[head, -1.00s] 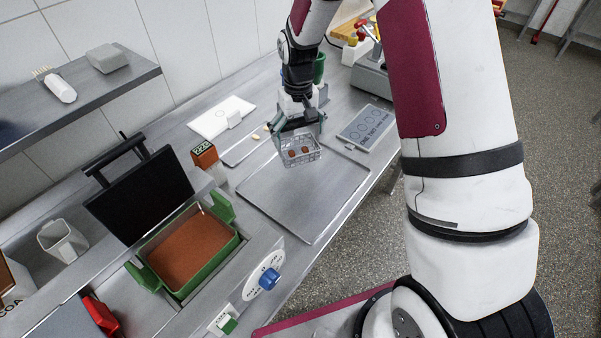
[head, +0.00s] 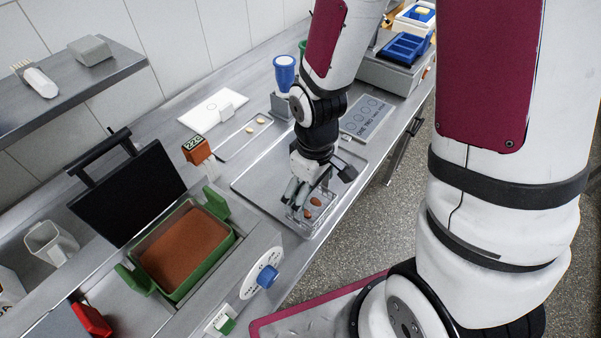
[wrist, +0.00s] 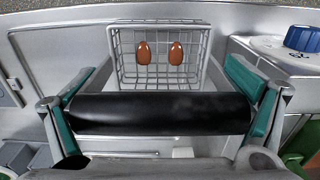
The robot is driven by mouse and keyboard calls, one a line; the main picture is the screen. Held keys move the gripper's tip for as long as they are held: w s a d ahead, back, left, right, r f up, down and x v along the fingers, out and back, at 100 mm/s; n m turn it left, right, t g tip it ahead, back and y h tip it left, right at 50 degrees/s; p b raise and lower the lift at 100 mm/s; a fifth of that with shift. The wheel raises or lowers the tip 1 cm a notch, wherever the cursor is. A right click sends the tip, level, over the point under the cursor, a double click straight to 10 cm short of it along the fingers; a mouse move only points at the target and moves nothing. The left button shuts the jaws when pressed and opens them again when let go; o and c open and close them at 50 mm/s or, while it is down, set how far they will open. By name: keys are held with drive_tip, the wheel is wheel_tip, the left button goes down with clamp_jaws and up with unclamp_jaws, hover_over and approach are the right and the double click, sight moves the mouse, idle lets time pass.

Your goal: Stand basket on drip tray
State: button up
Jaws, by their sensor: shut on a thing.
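The wire basket (head: 302,222) with two brown oval pieces in it is over the near right end of the drip tray (head: 262,172), a flat metal tray with a low rim. I cannot tell whether its underside touches the tray. In the wrist view the basket (wrist: 160,75) is at the top, with a thick black handle (wrist: 160,113) across the middle. My gripper (head: 303,188) is shut on this handle; its teal-edged fingers (wrist: 160,106) show at both ends of it. My arm hides part of the tray.
To the left are a green-handled tub (head: 186,247) of brown contents with a raised black lid (head: 127,201), and a blue dial knob (head: 268,277). An orange timer (head: 196,149) and a narrow tray (head: 240,140) lie behind the drip tray. A grey labelled panel (head: 367,117) is beyond.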

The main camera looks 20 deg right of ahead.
drive_tip(key=shift+w+d+f+p, duration=0.25)
drive_tip(key=shift+w+d+f, duration=0.45)
drive_tip(key=shift+w, duration=1.8)
drive_tip(key=shift+w+d+f+p, duration=0.25)
drive_tip(key=shift+w+f, duration=0.7)
drive_tip(key=shift+w, duration=1.5)
drive_tip(key=shift+w+d+f+p, duration=0.2)
drive_tip(key=shift+w+d+f, duration=0.5)
drive_tip(key=shift+w, duration=1.8)
drive_tip(key=shift+a+f, duration=0.15)
drive_tip(key=shift+f, duration=0.1)
drive_tip(key=o, duration=1)
drive_tip(key=shift+f, duration=0.1)
drive_tip(key=shift+c, duration=0.2)
drive_tip(key=shift+o, duration=0.5)
